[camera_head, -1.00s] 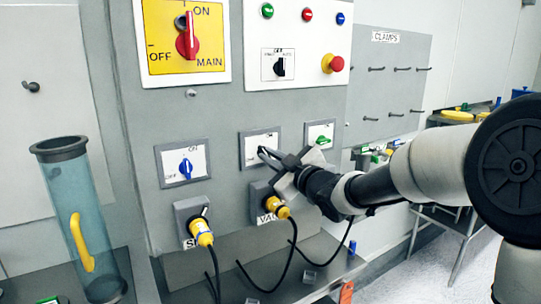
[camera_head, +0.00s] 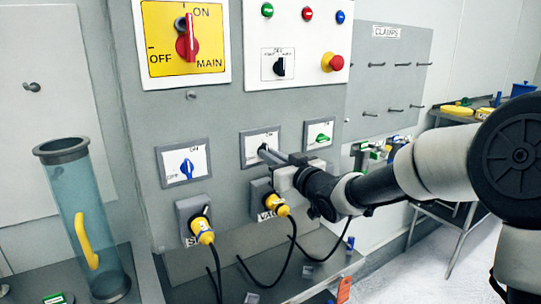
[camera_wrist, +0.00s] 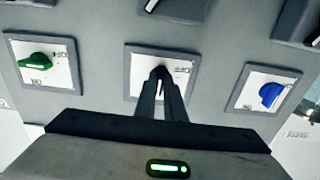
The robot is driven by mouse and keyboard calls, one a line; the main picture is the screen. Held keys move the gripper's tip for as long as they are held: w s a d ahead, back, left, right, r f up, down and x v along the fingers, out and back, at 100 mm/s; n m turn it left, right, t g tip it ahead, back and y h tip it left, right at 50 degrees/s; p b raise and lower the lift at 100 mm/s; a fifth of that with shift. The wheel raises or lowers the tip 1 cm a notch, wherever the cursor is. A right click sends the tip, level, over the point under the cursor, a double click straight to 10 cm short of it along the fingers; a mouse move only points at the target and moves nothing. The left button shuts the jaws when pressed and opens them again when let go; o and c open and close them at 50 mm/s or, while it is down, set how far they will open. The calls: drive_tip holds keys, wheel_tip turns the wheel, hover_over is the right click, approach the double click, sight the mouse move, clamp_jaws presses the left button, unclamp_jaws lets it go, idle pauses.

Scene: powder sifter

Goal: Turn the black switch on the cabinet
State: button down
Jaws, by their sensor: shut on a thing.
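My gripper (camera_head: 264,151) is at the middle switch plate (camera_head: 247,155) of the lower row on the grey cabinet (camera_head: 230,115). In the wrist view, my gripper (camera_wrist: 161,76) is shut on the black switch (camera_wrist: 160,70) at the centre of its white plate (camera_wrist: 134,82). The fingers hide most of the knob. In the head view the fingers cover the knob, so its angle is hard to tell. Another black switch (camera_head: 279,67) sits on the white panel above, apart from my gripper.
A blue switch (camera_head: 187,168) and a green switch (camera_head: 321,137) flank the middle plate. Yellow plugs (camera_head: 276,204) with black cables stick out below. A red main switch (camera_head: 187,45) and a red emergency button (camera_head: 333,63) are above. A clear tube (camera_head: 85,215) stands left.

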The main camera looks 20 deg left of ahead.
drive_tip(key=shift+f, duration=0.1)
idle(0.3)
drive_tip(key=c, duration=1.8)
unclamp_jaws()
drive_tip(key=shift+c, duration=0.2)
drive_tip(key=v, duration=1.7)
drive_tip(key=shift+s, duration=0.2)
drive_tip(key=shift+d, duration=0.15)
